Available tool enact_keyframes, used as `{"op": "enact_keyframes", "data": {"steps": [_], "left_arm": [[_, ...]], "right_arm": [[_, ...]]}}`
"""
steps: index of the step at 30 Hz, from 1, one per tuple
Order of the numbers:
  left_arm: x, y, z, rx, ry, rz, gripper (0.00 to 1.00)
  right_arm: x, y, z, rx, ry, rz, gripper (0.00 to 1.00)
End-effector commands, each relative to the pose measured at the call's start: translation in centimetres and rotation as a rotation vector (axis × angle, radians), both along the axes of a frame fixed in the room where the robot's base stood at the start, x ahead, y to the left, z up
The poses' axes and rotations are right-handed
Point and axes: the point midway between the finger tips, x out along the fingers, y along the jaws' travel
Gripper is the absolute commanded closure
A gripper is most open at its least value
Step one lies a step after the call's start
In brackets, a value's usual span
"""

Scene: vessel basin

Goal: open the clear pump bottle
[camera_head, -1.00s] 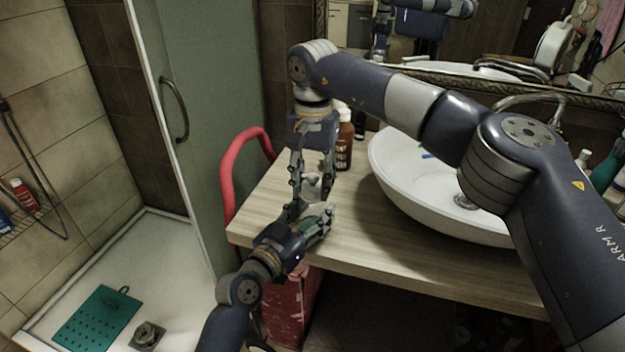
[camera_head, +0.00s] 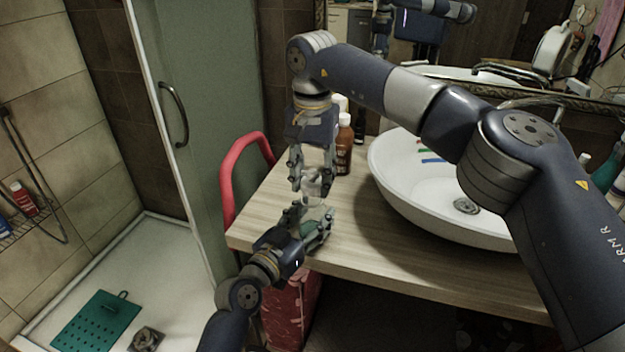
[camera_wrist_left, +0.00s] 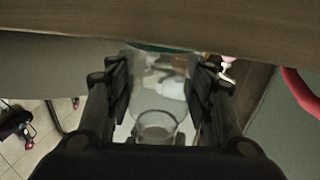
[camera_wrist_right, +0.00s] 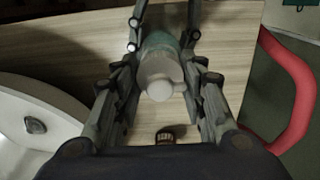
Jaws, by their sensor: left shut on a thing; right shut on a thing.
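The clear pump bottle (camera_head: 309,224) stands upright near the counter's front left edge, with teal liquid low in it. My left gripper (camera_head: 311,226) comes from the front and is shut around its body. The clear body (camera_wrist_left: 160,88) shows between the left fingers in the left wrist view. My right gripper (camera_head: 311,181) points down from above and is shut on the pale pump head (camera_wrist_right: 160,84), directly over the bottle. The fingers cover parts of both, and I cannot tell whether the pump head is apart from the neck.
A brown bottle (camera_head: 344,150) stands just behind my right gripper. The white basin (camera_head: 440,215) is to the right on the wooden counter (camera_head: 375,252). A red rail (camera_head: 228,180) curves by the counter's left end. The shower tray is at lower left.

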Motion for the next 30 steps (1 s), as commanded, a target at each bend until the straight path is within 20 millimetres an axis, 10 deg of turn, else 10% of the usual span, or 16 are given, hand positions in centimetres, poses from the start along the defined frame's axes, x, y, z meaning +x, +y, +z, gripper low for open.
{"op": "enact_keyframes", "data": {"steps": [28,29,30], "left_arm": [[0.0,0.0,-0.1,0.001,0.000,0.000,1.00],[0.0,0.0,-0.1,0.001,0.000,0.000,0.47],[0.0,0.0,0.0,0.001,0.000,0.000,0.38]], "right_arm": [[0.0,0.0,4.1,0.000,0.000,0.001,0.90],[0.0,0.0,4.1,0.000,0.000,0.000,0.90],[0.0,0.0,4.1,0.000,0.000,0.000,0.90]]}}
